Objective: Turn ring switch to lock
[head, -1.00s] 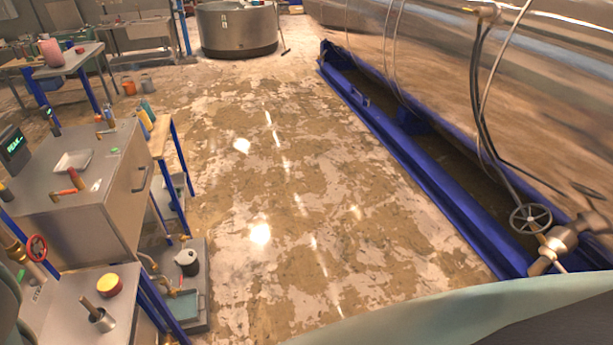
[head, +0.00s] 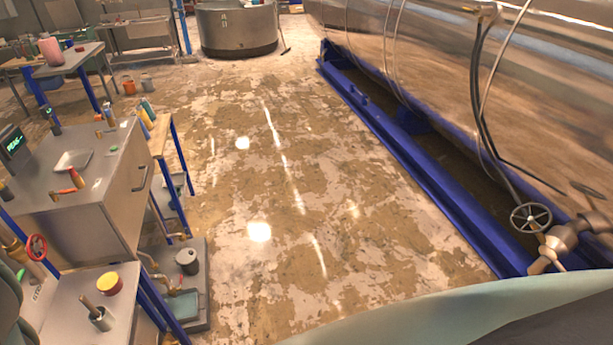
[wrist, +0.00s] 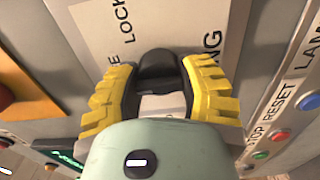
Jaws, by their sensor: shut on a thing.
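The black ring switch (wrist: 157,63) is in the upper middle of the wrist view, on a pale label plate (wrist: 178,25). The plate carries the printed word LOCK at its upper left and letters ending in NG to the right, partly covered. My gripper (wrist: 160,80) has its two yellow ridged fingers on either side of the ring switch and is shut on it. The switch and the gripper's fingers do not show in the head view.
In the wrist view, a red button on a yellow-orange plate (wrist: 30,85) is at the left. Blue (wrist: 308,102), red (wrist: 281,135) and green (wrist: 261,155) buttons are at the right. The head view shows open floor (head: 260,190) between workbenches and a blue-framed metal tank (head: 480,60).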

